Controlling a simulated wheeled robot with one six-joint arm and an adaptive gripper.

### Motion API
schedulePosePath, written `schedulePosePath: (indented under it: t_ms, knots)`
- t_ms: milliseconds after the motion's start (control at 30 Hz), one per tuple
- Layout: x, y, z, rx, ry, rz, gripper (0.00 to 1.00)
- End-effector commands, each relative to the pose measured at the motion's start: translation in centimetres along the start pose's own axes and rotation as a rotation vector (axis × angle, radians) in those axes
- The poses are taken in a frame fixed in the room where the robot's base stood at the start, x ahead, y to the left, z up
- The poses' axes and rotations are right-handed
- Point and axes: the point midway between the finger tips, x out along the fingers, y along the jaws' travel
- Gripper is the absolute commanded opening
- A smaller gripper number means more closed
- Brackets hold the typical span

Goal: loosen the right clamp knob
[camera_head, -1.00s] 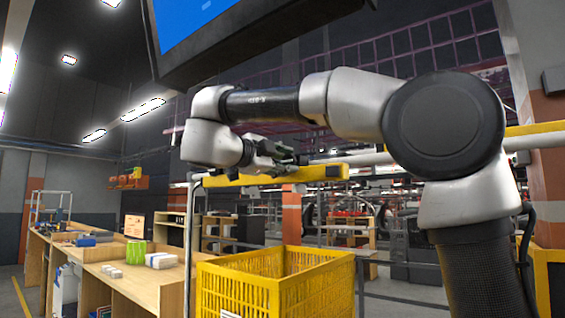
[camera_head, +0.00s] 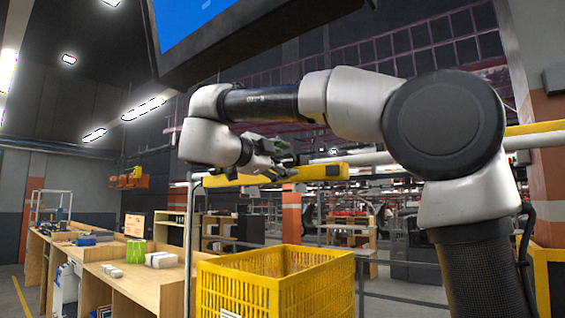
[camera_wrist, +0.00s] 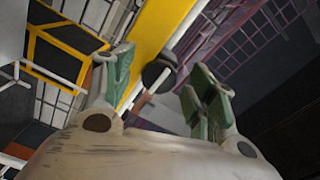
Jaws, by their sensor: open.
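A dark round knob (camera_wrist: 158,73) shows in the wrist view, beside the yellow beam (camera_wrist: 160,28) and close to a pale rail. It appears between the two green-padded fingers of my gripper (camera_wrist: 165,86), which stand wide apart on either side of it. I cannot tell how far the knob is beyond the fingertips; no contact shows. In the head view my gripper (camera_head: 286,160) is at the yellow beam (camera_head: 325,172), near its left part and in front of it. The knob is not clearly visible there, as the gripper and wrist cover that area.
A yellow crate (camera_head: 235,285) stands below the beam. A wooden workbench (camera_head: 140,285) with small boxes is on the left. A screen (camera_head: 190,20) hangs above the arm. A pale rail (camera_head: 375,158) runs right behind my arm.

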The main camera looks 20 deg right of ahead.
Motion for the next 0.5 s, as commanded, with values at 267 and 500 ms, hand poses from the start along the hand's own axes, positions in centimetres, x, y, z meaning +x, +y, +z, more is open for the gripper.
schedulePosePath:
  t_ms: [267, 500]
  knots:
    - [-5.5, 0.0, 0.1, -0.001, -0.005, -0.002, 0.57]
    - [-10.1, 0.0, 0.1, -0.001, -0.003, -0.001, 0.57]
